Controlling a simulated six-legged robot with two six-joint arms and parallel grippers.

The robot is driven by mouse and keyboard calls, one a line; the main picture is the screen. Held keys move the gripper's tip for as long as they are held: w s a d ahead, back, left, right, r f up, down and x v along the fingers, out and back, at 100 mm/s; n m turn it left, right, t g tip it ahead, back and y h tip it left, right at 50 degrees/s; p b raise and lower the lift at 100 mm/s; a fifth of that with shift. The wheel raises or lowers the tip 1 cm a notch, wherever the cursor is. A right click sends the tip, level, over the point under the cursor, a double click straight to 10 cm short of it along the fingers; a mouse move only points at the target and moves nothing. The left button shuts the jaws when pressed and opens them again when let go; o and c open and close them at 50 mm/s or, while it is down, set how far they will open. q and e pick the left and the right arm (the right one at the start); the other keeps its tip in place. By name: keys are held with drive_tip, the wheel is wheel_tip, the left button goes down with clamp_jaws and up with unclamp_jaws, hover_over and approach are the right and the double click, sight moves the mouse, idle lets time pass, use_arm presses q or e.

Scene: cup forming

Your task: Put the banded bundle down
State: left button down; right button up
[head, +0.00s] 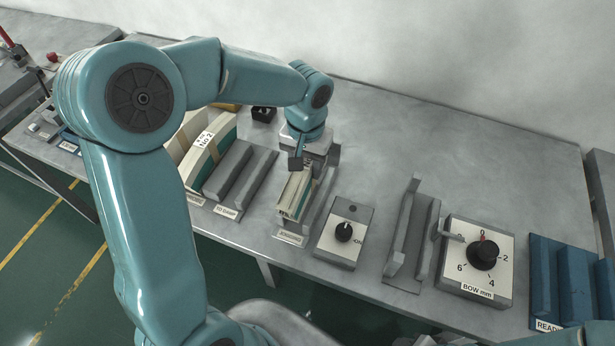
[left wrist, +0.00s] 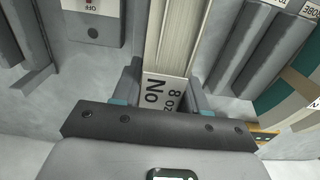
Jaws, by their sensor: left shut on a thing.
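The banded bundle (head: 293,197) is a narrow cream stack in a slot of the grey stand in the middle of the bench. My left gripper (head: 298,163) reaches down at its far end and is shut on it. In the left wrist view the jaws (left wrist: 161,92) sit on both sides of the bundle (left wrist: 177,40), across a white band printed "No 8". I cannot tell whether its underside touches the stand. My right gripper is not in view.
Left of the bundle stand a grey ridged rack (head: 238,172) and a larger stack labelled "No 2" (head: 203,150). To the right are a knob box (head: 342,240), an upright grey frame (head: 410,240), a "BOW mm" dial box (head: 476,277) and a blue rack (head: 560,275). The bench behind is mostly clear.

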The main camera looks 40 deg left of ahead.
use_arm(q)
wheel_tip(320, 180, down, 4)
drive_tip(key=shift+d+f, duration=0.1)
drive_tip(key=shift+f, duration=0.35)
drive_tip(key=shift+f, duration=0.1)
drive_tip(key=c, duration=0.6)
unclamp_jaws()
wheel_tip(320, 180, up, 12)
drive_tip(key=shift+r, duration=0.15)
